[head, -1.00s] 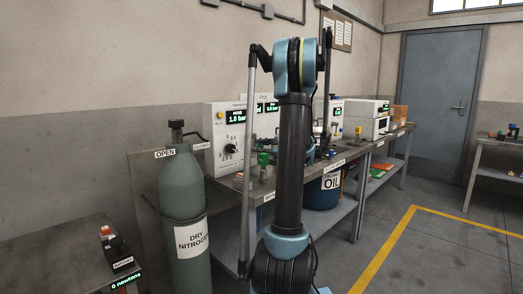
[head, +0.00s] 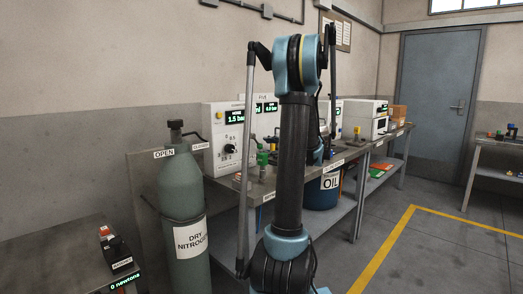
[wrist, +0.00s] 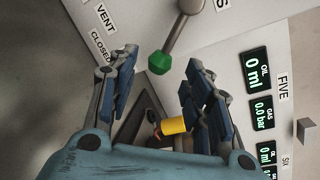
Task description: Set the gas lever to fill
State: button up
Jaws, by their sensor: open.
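A lever with a grey rod and a green knob (wrist: 160,63) shows at the top middle of the wrist view. VENT and CLOSED labels (wrist: 103,30) are to its left; no FILL label can be read. My gripper (wrist: 161,58) is open, with one blue-padded finger on each side of the knob. Whether either finger touches it cannot be told. In the head view my arm hides most of the gripper, and the lever cannot be made out for sure.
A yellow-capped part (wrist: 172,126) lies between the fingers' lower parts in the wrist view. Gas and oil displays (wrist: 262,92) are at right. In the head view, a nitrogen cylinder (head: 182,200) stands left of the bench and a white gauge panel (head: 214,125) is on it.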

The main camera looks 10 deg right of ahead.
jog(key=f+v, duration=0.1)
jog(key=v, duration=0.6)
jog(key=shift+r, duration=0.5)
jog(key=shift+s+d, duration=0.1)
